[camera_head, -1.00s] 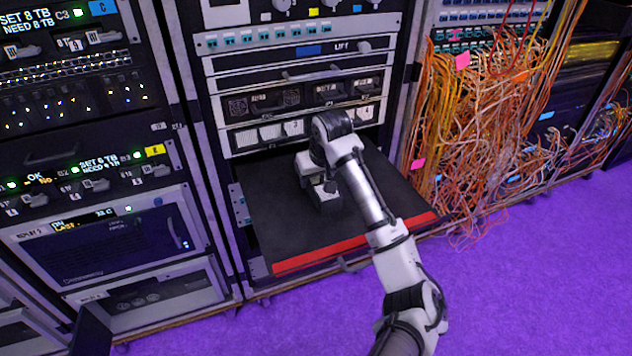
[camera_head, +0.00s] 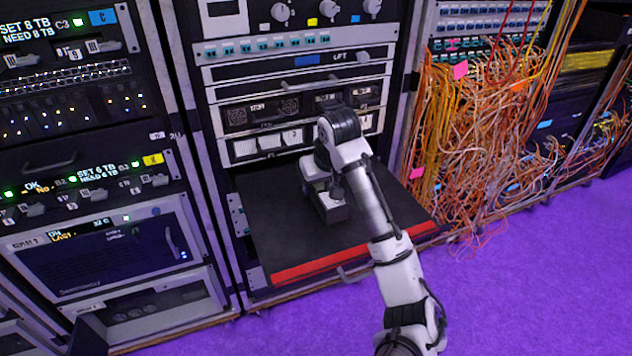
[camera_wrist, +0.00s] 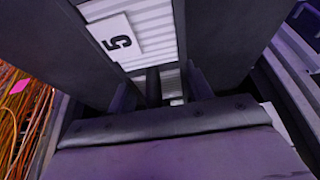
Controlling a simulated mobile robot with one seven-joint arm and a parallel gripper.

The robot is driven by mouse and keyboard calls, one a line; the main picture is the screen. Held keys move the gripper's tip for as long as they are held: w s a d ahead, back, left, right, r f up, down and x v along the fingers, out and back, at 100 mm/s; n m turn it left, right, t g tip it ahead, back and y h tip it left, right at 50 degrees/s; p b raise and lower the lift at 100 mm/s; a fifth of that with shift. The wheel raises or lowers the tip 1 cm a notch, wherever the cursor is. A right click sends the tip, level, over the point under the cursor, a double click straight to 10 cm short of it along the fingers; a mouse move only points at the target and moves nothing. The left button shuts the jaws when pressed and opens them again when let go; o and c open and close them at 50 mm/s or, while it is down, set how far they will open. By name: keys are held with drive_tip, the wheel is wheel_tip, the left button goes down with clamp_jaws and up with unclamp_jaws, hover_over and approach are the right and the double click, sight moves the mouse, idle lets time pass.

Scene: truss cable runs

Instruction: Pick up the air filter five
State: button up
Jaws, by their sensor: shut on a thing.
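Air filter five shows in the wrist view as a white ridged face with a white label (camera_wrist: 118,41) marked "5", between broad dark surfaces. My gripper (camera_wrist: 168,86) is shut on it, with the narrow jaws just below the ridged face. In the head view my gripper (camera_head: 322,188) is over the black pull-out shelf (camera_head: 275,230), in front of the rack. A grey block at the gripper (camera_head: 336,213) appears to be the held filter. My wrist covers much of it, and I cannot tell whether it touches the shelf.
Behind the shelf, a rack row holds white ridged panels (camera_head: 270,141). A red strip (camera_head: 310,263) marks the shelf's front edge. Loose orange cables (camera_head: 490,130) hang at the right. Black equipment racks stand at the left. The purple floor (camera_head: 540,280) in front is clear.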

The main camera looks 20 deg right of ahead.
sight(330, 211)
drive_tip(key=s, duration=1.4)
drive_tip(key=shift+d, duration=0.35)
drive_tip(key=shift+s, duration=0.4)
